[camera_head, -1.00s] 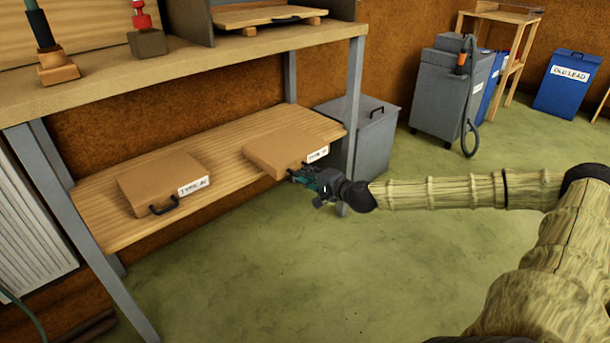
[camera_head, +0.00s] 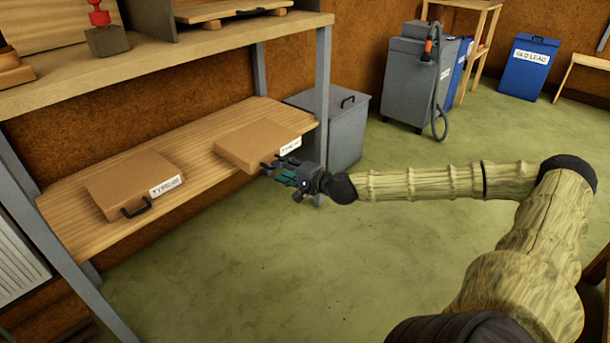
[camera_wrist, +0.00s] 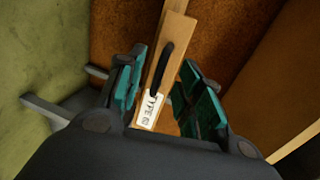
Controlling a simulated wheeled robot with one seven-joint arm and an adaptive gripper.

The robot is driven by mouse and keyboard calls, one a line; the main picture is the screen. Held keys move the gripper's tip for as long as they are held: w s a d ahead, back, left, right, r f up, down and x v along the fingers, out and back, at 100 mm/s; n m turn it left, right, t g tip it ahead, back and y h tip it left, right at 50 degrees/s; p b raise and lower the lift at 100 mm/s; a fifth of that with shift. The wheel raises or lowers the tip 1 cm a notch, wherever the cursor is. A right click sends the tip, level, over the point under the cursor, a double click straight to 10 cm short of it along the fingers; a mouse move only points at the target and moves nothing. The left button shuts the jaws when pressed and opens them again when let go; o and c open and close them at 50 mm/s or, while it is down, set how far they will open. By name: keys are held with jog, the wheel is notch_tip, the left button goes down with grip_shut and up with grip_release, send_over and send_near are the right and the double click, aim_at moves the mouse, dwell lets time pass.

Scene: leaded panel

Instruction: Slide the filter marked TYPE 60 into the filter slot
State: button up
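Two flat brown filters lie on the lower wooden shelf (camera_head: 60,215), each with a dark handle and white label on its front edge. The right filter (camera_head: 256,145) has a label that seems to read TYPE 60; the small print is hard to read. The left filter (camera_head: 135,182) has a label whose number is unclear. My gripper (camera_head: 284,178) is open just in front of the right filter's handle. In the wrist view the right filter's edge and handle (camera_wrist: 164,66) show between the open fingers (camera_wrist: 165,90), not clasped. I cannot identify the filter slot.
A table leg (camera_head: 322,100) and a grey lidded bin (camera_head: 348,125) stand close behind my gripper. The upper bench top (camera_head: 170,58) overhangs the shelf. A grey cabinet with a hose (camera_head: 405,85) and a blue bin (camera_head: 527,68) stand farther back. The green floor is clear.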

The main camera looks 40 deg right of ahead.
jog(key=a+v, duration=0.1)
jog(key=v, duration=0.9)
jog(key=shift+d, duration=0.45)
